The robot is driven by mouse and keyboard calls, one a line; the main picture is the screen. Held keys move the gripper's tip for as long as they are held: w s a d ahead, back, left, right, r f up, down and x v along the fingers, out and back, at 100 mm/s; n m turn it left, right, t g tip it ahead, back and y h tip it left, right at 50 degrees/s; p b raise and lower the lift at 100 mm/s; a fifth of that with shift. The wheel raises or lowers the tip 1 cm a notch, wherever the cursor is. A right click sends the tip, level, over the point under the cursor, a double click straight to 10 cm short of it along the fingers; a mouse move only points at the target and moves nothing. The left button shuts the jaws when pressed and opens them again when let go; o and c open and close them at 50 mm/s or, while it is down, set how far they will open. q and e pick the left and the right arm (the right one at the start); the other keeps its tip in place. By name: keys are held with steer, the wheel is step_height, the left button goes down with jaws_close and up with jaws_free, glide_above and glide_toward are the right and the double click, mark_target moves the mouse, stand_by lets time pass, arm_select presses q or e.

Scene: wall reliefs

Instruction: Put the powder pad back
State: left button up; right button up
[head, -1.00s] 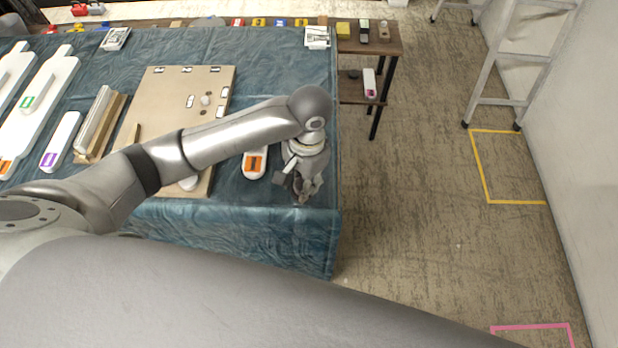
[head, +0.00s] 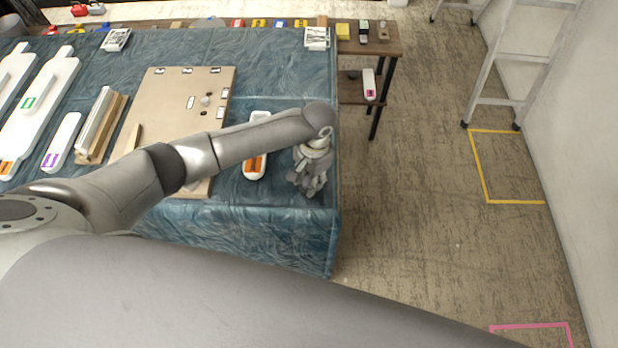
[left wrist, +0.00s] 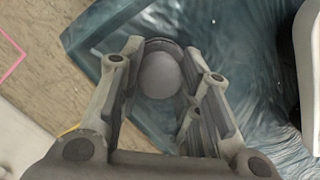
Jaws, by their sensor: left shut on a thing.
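My left gripper (head: 310,183) hangs over the front right corner of the blue cloth-covered table. In the left wrist view its fingers are closed around a grey, rounded thing (left wrist: 158,75) with a dark rim, which I take to be the powder pad. Its lower part is hidden between the fingers, and the head view does not show it clearly. The blue cloth lies below it in the wrist view; I cannot tell whether it touches. My right gripper is in neither view.
A tan board (head: 175,90) with small labels and a pale knob lies left of the gripper. A white tool with an orange label (head: 255,165) lies beside the gripper. A small wooden shelf (head: 375,45) stands behind right. Floor on the right is clear up to the ladder (head: 510,70).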

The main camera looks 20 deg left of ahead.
arm_select(q)
steer(key=o, duration=0.9)
steer(key=shift+f, duration=0.1)
steer(key=r, duration=0.8)
steer(key=w+r+b, duration=0.1)
steer(key=r, duration=0.3)
steer(key=shift+w+d+r, duration=0.1)
steer(key=shift+d, duration=0.2)
